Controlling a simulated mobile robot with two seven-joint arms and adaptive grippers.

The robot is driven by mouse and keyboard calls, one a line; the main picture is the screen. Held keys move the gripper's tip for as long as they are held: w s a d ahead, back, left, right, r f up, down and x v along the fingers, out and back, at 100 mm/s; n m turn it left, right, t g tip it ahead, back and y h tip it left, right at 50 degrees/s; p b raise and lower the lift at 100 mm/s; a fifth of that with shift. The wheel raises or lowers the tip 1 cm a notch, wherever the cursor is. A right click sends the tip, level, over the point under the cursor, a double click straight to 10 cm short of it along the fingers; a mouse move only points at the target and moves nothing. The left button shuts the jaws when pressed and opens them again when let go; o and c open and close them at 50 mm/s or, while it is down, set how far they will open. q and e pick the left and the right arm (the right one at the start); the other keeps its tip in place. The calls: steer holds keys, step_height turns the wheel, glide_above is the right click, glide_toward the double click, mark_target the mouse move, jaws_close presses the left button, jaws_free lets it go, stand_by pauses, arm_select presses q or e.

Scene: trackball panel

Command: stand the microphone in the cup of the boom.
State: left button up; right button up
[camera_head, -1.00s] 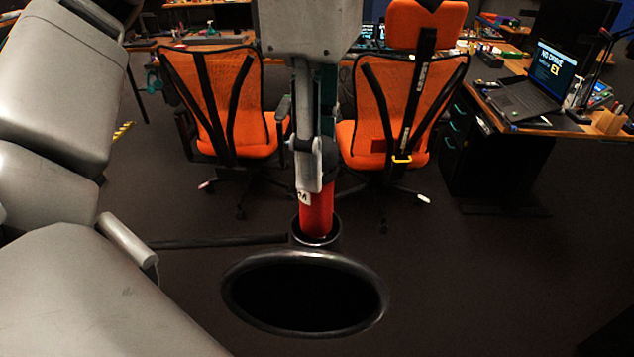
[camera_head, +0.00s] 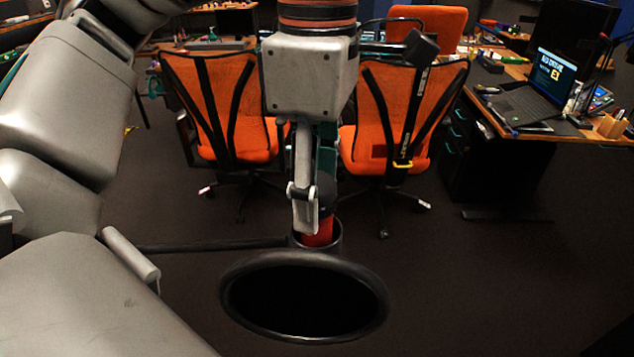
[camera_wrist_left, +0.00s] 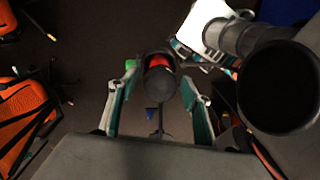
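The microphone (camera_head: 318,238) has a red body with a dark upper part. Its lower end is inside the black cup (camera_head: 336,240) at the end of the boom (camera_head: 210,246); its bottom is hidden by the cup wall. My left gripper (camera_head: 308,222) comes down from above with its fingers on either side of the microphone, just above the cup rim. In the left wrist view the teal-padded fingers (camera_wrist_left: 158,80) flank the dark end of the microphone (camera_wrist_left: 158,84), with red beyond it. My right gripper is not in view.
A large black round rim (camera_head: 232,312) with a dark opening is directly in front of the cup. A desk with a laptop (camera_head: 535,95) is at the right.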

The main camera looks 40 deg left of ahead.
arm_select(q)
step_height(320, 180, up, 12)
steer(key=shift+f+p, duration=0.2)
steer(key=shift+p, duration=0.8)
steer(key=shift+r, duration=0.4)
steer(key=shift+f, duration=0.1)
